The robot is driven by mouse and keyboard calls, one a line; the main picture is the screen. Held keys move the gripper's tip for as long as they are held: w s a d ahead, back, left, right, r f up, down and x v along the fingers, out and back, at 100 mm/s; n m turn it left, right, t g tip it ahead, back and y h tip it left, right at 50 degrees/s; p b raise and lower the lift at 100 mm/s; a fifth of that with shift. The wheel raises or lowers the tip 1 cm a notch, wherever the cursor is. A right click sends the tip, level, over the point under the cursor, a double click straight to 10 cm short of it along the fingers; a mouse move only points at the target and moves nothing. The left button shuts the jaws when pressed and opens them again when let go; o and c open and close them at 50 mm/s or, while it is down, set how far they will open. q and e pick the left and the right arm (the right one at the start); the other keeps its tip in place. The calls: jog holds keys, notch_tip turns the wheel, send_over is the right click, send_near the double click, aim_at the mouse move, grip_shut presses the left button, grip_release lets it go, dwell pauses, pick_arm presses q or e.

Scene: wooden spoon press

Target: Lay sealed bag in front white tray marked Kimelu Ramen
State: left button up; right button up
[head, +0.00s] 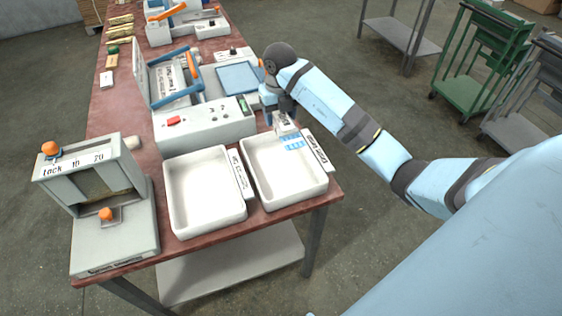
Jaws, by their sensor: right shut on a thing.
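Two white trays stand side by side at the table's front edge: a left tray (205,198) and a right tray (288,182). Each has a white label plate along its right side, the left one's (239,172) and the right one's (318,151); the lettering is too small to read surely. My right gripper (284,123) is at the far edge of the right tray, pointing down. It is shut on a small pale bag with blue marks (292,143), which hangs over the far part of that tray. Whether the bag touches the tray floor is unclear. My left gripper is out of view.
A grey press-like box with orange knobs (105,190) stands left of the trays. Behind the trays is a sealing machine (205,125) with a blue-handled frame (172,78). More machines and packets lie farther back. A green cart (480,60) stands at right.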

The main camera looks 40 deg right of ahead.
send_over(280, 166)
notch_tip(280, 166, down, 14)
jog(key=shift+r+p, duration=0.15)
jog(key=shift+p, duration=0.25)
jog(key=shift+f, duration=2.4)
jog(key=o, duration=1)
jog(key=shift+f, duration=0.15)
